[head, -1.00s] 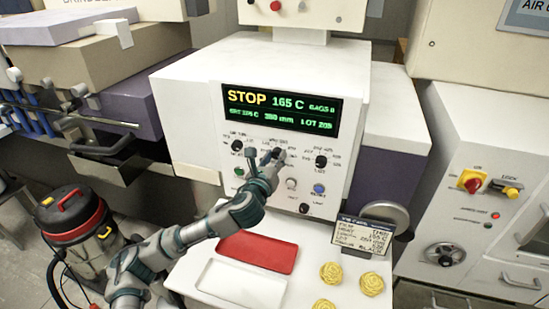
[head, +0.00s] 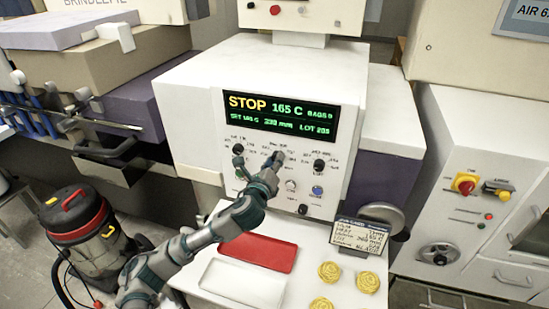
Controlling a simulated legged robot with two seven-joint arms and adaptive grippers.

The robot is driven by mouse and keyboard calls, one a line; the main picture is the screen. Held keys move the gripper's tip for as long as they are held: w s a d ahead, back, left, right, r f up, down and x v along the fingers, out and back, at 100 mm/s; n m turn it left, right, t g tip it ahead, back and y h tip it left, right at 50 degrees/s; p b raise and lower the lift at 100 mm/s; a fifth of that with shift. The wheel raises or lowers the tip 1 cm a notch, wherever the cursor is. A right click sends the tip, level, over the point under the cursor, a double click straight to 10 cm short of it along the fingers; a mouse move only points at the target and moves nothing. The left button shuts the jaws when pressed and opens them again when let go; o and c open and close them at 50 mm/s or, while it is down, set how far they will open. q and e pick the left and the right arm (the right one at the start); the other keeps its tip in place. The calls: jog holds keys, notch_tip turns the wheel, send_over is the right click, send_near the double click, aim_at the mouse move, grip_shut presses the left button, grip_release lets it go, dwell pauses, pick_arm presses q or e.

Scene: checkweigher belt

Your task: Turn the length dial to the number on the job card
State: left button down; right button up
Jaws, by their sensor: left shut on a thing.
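The white machine's control panel (head: 262,185) has three black dials in its upper row. My left gripper (head: 275,160) is shut on the middle dial (head: 280,155), mostly hidden by the fingers. The display (head: 282,114) reads STOP, 165 C, and a length that looks like 230 mm. The job card (head: 359,238) stands at the right of the front shelf; its length line ends in mm, but the number is too small to read surely. My right gripper is not in view.
The left dial (head: 238,149) and right dial (head: 319,164) flank the gripper, with small buttons below. A red tray (head: 258,252), a white tray (head: 240,284) and three yellow rosettes lie on the shelf. A vacuum cleaner (head: 84,232) stands at lower left.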

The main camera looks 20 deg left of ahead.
pick_arm(q)
jog(key=shift+f+n+p, duration=0.2)
jog(key=shift+n+p, duration=1)
jog(key=shift+n, duration=1.85)
jog(key=shift+f+n+p, duration=0.15)
jog(key=shift+n+p, duration=1.05)
jog(key=shift+n, duration=1.8)
jog(key=shift+f+n+p, duration=0.2)
jog(key=shift+n+p, duration=1)
jog(key=shift+n, duration=1.85)
jog(key=shift+f, duration=0.1)
jog(key=c, duration=0.8)
grip_release()
jog(key=shift+o, duration=0.2)
jog(key=shift+a+r, duration=0.1)
jog(key=shift+r, duration=0.15)
